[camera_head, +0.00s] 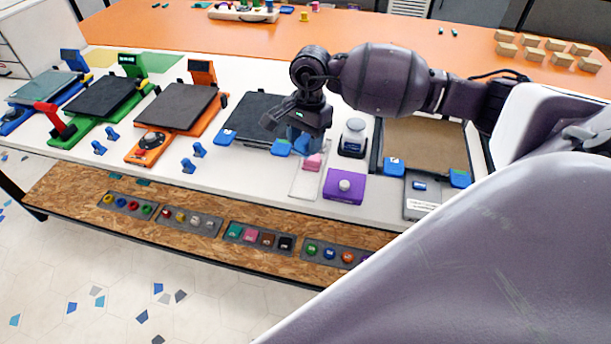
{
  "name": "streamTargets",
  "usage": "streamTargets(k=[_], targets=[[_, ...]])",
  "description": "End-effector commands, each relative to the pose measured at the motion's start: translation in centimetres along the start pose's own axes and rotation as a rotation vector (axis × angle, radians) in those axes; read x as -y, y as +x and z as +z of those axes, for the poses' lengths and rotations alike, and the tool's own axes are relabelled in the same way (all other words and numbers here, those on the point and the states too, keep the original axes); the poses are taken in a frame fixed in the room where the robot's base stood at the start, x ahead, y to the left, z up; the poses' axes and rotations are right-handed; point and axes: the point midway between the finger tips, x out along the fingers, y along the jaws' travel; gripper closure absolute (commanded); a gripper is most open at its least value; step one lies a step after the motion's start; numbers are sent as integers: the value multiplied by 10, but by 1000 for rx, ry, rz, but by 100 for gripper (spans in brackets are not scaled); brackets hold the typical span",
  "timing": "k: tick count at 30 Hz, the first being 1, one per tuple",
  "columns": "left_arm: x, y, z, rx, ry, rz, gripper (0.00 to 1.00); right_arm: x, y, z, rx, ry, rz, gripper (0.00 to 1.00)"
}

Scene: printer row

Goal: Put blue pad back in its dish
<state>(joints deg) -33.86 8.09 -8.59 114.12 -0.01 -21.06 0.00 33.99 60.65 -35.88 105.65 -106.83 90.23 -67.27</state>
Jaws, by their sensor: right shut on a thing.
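My right gripper (302,130) reaches in from the right and points down over the middle of the white table. It is shut on a small blue thing, the blue pad (302,146), which is partly hidden by the fingers. Just below and to the right is a pink pad (313,162), at the far end of a pale flat dish (305,187). I cannot tell whether the blue pad touches the dish. My left gripper is not in view.
A purple box with a white knob (345,188) stands right of the dish, and a grey-lidded jar (353,138) behind it. A black printer bed (250,112) lies to the left, a brown one (422,140) to the right. Blue clips (198,150) stand near the front edge.

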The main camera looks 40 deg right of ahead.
Motion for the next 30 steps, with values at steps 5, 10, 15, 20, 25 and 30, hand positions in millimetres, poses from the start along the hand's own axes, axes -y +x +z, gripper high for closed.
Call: streamTargets(k=[5,10,15,20,25,30], targets=[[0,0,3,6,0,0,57,-1,41,-4,4,2,3,75],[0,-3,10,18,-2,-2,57,-1,71,-8,2,2,2,75],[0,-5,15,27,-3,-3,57,0,84,-10,1,2,0,75],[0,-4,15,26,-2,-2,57,0,93,-11,1,1,1,75],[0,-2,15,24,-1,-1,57,0,116,-13,3,3,1,75],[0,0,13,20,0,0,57,0,128,-15,0,1,-1,75]])
